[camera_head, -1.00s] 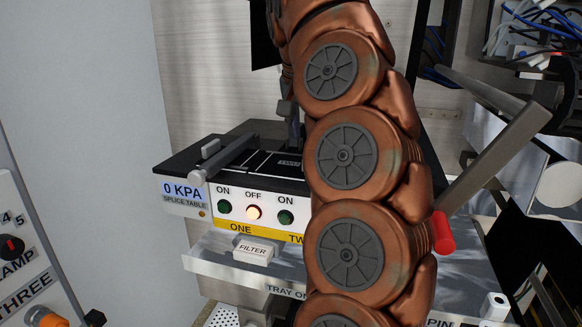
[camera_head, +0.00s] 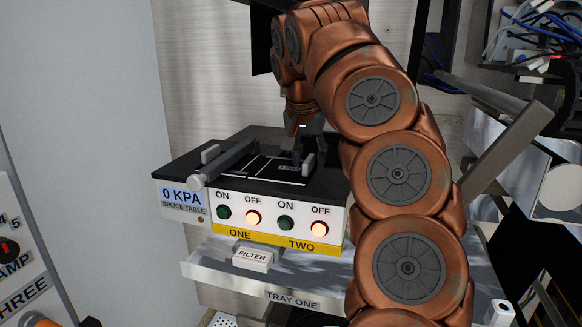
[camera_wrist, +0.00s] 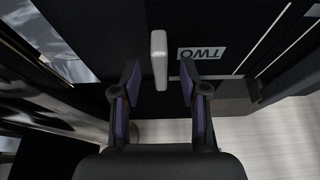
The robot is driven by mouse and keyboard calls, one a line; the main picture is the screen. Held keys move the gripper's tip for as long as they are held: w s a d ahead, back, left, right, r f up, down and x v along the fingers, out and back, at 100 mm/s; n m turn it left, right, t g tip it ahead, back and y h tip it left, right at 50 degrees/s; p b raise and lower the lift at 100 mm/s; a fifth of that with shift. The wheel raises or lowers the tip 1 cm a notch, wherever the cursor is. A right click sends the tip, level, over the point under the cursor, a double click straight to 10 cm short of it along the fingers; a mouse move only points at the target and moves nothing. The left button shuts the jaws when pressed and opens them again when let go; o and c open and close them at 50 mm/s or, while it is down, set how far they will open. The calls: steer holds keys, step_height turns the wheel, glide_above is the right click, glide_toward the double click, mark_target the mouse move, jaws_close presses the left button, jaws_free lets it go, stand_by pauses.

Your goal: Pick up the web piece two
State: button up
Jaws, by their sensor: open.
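My gripper (camera_wrist: 160,78) is open, its two purple-padded fingers pointing down over the splice table. A light grey upright tab (camera_wrist: 158,50) stands between the fingertips in the wrist view, with a gap on either side. Right beside it is a white label reading TWO (camera_wrist: 203,53), upside down, on a black surface that appears to be web piece two. In the head view my gripper (camera_head: 308,148) is over the right part of the black table top, and the grey tab (camera_head: 308,163) shows below it, right of the small label. The black piece's outline cannot be told from the table top.
The splice table (camera_head: 180,168) reads 0 KPA. Both OFF lamps (camera_head: 253,217) are lit. A grey bar (camera_head: 226,160) crosses its left side, with another grey tab (camera_head: 210,153) near it. Below are a FILTER block (camera_head: 252,257) and tray one (camera_head: 215,262). A grey lever (camera_head: 500,155) slants at right.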

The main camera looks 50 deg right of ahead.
jaws_close()
stand_by(0.4)
steer(key=shift+r, duration=0.15)
stand_by(0.4)
steer(key=shift+r, duration=1.55)
steer(key=s+a+r, duration=0.1)
steer(key=s+a, duration=0.9)
steer(key=s, duration=0.2)
steer(key=shift+s+r, duration=0.15)
steer(key=shift+r, duration=0.15)
steer(key=shift+a+r, duration=0.1)
steer(key=shift+r, duration=0.4)
